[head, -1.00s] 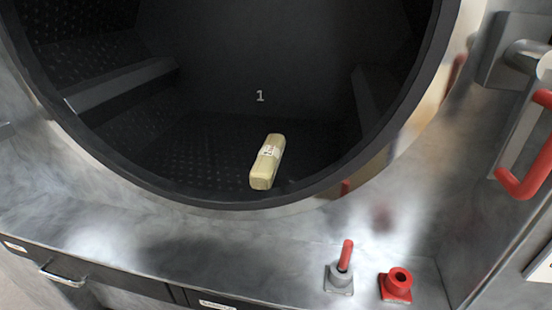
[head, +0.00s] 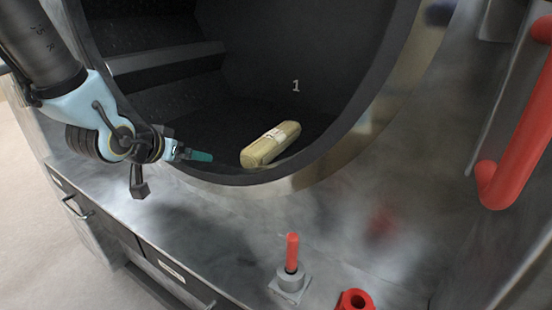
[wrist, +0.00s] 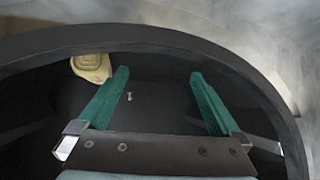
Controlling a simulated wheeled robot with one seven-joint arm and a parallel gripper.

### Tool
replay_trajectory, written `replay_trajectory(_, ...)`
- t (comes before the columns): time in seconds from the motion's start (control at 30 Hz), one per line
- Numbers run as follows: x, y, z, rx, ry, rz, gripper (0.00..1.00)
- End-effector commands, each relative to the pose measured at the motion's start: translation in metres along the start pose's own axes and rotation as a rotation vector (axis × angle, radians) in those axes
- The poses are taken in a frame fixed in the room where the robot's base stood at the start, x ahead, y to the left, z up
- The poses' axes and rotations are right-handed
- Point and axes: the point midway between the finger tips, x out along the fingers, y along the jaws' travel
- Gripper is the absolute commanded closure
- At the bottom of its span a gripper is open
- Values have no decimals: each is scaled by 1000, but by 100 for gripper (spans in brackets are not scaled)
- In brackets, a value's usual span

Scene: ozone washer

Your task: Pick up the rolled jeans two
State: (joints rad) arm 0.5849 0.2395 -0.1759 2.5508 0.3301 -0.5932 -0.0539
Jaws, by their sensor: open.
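The rolled jeans (head: 270,144) are a pale yellow-tan bundle with a light band around the middle. They lie on the dark floor of the washer drum, close to the front rim. In the wrist view their rolled end (wrist: 92,66) shows at the upper left, just outside the left finger. My gripper (head: 205,156) is at the drum opening, left of the jeans and apart from them. In the wrist view its two green fingers (wrist: 157,75) are spread wide with nothing between them.
The round drum rim (head: 238,178) curves in front of and around the jeans. A red lever on a grey base (head: 291,278) and a red knob (head: 356,300) stand on the metal ledge. A large red handle (head: 515,150) is at the right. The drum floor behind the jeans looks clear.

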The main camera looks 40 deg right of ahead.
Motion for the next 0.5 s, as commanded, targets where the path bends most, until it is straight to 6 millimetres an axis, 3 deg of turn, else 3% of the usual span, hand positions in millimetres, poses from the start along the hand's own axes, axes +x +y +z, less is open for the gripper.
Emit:
replay_trajectory(0.03,13,31,-2,37,59,69,0)
replay_trajectory(0.1,18,62,-13,70,132,142,0)
replay_trajectory(0.2,20,92,-22,95,199,214,0)
replay_trajectory(0.37,29,111,-31,105,236,254,0)
replay_trajectory(0.5,48,116,-36,105,236,253,0)
